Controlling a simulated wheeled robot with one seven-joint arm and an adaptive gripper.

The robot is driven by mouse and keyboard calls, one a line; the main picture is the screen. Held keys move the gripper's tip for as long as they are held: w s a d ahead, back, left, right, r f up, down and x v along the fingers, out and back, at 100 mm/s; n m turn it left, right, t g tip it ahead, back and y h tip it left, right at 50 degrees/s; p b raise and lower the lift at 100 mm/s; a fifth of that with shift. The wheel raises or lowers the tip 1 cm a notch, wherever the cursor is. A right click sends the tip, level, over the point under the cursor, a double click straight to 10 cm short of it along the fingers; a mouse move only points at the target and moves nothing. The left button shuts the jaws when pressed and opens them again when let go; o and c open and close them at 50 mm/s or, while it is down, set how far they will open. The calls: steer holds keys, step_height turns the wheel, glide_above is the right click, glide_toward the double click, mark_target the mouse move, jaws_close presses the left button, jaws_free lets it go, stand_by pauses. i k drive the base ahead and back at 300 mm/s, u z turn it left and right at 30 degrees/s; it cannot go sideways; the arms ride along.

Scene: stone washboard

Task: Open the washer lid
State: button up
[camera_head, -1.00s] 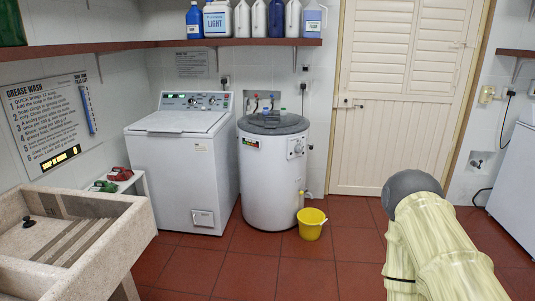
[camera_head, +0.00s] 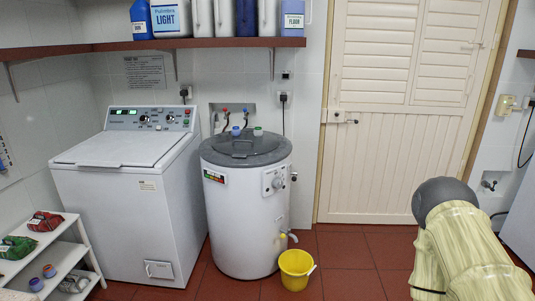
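A white top-loading washer (camera_head: 128,215) stands left of centre, against the back wall. Its pale lid (camera_head: 120,149) lies flat and closed on top, in front of a grey control panel (camera_head: 152,118) with lit green displays and knobs. A round white tub machine (camera_head: 245,220) with a grey lid (camera_head: 240,147), also shut, stands just right of the washer. My arm, yellowish with a dark grey joint, shows at the lower right, apart from both machines. My gripper is outside the view.
A low white rack (camera_head: 62,262) with red and green packs is at the lower left. A yellow bucket (camera_head: 297,269) stands on the red floor before the tub. A shelf (camera_head: 200,44) of bottles hangs above. Open red-tiled floor (camera_head: 345,262) lies before the closed door (camera_head: 395,120).

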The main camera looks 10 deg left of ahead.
mark_target(109, 149)
steer(key=u, duration=0.2)
steer(key=i, duration=1.6)
steer(key=u, duration=1.25)
steer(key=i, duration=0.9)
steer(key=u, duration=1)
